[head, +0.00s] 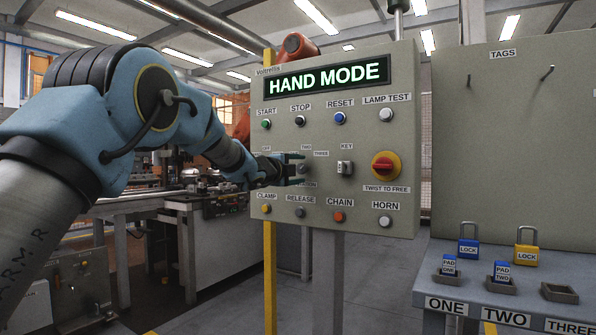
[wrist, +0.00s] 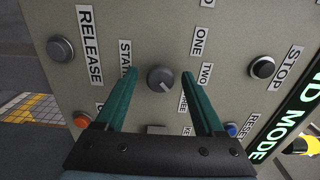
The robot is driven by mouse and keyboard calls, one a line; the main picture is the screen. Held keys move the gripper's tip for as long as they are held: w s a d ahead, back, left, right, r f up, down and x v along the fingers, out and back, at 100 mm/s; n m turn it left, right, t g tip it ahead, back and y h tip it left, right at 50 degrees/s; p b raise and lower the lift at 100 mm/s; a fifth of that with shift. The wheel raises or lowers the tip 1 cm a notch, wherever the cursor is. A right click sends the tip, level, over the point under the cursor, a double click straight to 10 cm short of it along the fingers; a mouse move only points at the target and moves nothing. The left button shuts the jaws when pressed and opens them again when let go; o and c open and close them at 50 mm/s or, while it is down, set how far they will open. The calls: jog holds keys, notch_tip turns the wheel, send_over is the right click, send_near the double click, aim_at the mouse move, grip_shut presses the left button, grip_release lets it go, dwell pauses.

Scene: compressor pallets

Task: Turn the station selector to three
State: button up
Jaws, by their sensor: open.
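The station selector is a round grey knob (wrist: 160,79) on the grey control panel, with labels ONE, TWO and THREE around it. In the wrist view its pale mark points down and right, toward the THREE label (wrist: 183,98). My gripper (wrist: 159,76) is open, with one green finger on each side of the knob and a gap on both sides. I cannot tell how deep the fingertips reach around it. In the head view my gripper (head: 296,168) is at the panel and partly hides the knob (head: 302,169).
The panel (head: 260,90) has a lit HAND MODE display (head: 328,77). Several buttons, a key switch (head: 344,168) and a red twist-to-free knob (head: 385,166) sit near the selector. At right, a bench (head: 425,270) holds padlocks and pads.

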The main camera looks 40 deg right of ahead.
jog(key=shift+a, duration=0.15)
jog(key=b+v, duration=0.1)
jog(key=v, duration=0.9)
jog(key=shift+a+b, duration=0.25)
jog(key=shift+b, duration=0.15)
